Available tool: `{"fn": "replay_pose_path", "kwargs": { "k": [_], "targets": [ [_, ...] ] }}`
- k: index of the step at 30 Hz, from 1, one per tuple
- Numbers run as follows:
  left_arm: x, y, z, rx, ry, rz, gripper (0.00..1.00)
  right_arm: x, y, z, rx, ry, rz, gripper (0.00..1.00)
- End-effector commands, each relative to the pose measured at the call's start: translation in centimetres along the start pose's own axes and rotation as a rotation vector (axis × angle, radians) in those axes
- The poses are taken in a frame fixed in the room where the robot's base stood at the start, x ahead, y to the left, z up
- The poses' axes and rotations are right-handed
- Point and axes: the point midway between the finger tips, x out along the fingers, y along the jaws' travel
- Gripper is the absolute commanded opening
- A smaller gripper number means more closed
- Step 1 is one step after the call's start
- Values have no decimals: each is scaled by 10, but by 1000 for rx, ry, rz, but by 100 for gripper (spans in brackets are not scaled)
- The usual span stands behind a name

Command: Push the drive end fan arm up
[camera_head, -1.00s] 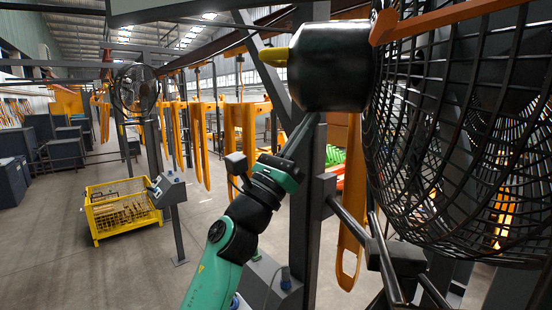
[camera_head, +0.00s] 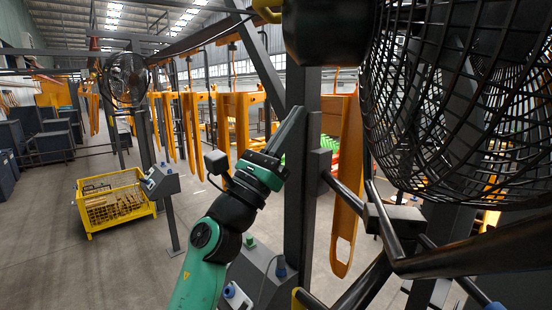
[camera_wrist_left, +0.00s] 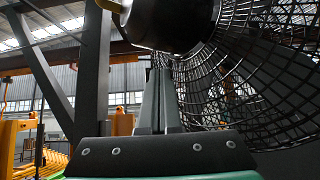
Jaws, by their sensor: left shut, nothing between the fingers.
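The near fan, with a black wire cage (camera_head: 465,110) and a dark rounded motor housing (camera_head: 328,35), fills the upper right of the head view. The housing (camera_wrist_left: 172,22) and cage (camera_wrist_left: 245,85) also show in the left wrist view. Dark bars with a grey block (camera_head: 396,219) below the cage look like its support arm; I cannot tell which bar is the arm proper. My left gripper (camera_head: 296,116) is shut and empty, fingers pointing up, below the housing in the picture. Its fingertips (camera_wrist_left: 159,76) show below the housing; contact cannot be told. My right gripper is not in view.
A dark upright post (camera_head: 302,200) stands just right of my left gripper. Orange hanging frames (camera_head: 235,125) line up behind. A yellow mesh crate (camera_head: 112,203), a grey control stand (camera_head: 165,185) and a smaller fan (camera_head: 128,80) are at left. Open floor lies at lower left.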

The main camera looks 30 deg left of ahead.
Motion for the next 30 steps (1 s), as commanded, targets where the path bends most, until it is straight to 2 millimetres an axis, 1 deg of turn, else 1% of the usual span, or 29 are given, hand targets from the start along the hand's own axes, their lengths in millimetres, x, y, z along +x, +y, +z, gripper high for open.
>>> {"fn": "replay_pose_path", "kwargs": {
  "k": [1, 6, 10, 14, 22, 23, 25, 26, 27, 28, 29, 30],
  "targets": [
    [-11, 1, -1, 2, 2, 1, 0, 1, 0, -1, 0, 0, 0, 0],
    [-43, 1, 0, 1, 2, 3, 0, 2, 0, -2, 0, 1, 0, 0],
    [-61, 0, -1, 0, 3, 2, 0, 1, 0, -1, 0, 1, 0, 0],
    [-67, 0, 0, -1, 2, 1, 0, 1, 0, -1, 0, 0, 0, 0],
    [-67, 0, 0, -3, 2, 0, 0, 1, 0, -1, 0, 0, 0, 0],
    [-67, -2, 0, -5, 2, -2, 0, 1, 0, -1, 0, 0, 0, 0],
    [-67, -12, -8, -22, 12, -12, 0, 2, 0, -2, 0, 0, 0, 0],
    [-67, -22, -7, -29, 3, -25, 0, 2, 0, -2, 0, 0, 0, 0],
    [-67, -35, 6, -56, -34, -49, 0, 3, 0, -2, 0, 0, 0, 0],
    [-69, -44, 20, -93, -76, -64, 0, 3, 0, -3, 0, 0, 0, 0],
    [-71, -52, 39, -146, -130, -74, 0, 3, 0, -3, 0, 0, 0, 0],
    [-76, -60, 68, -252, -215, -83, 0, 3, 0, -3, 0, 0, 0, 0]
  ]
}}
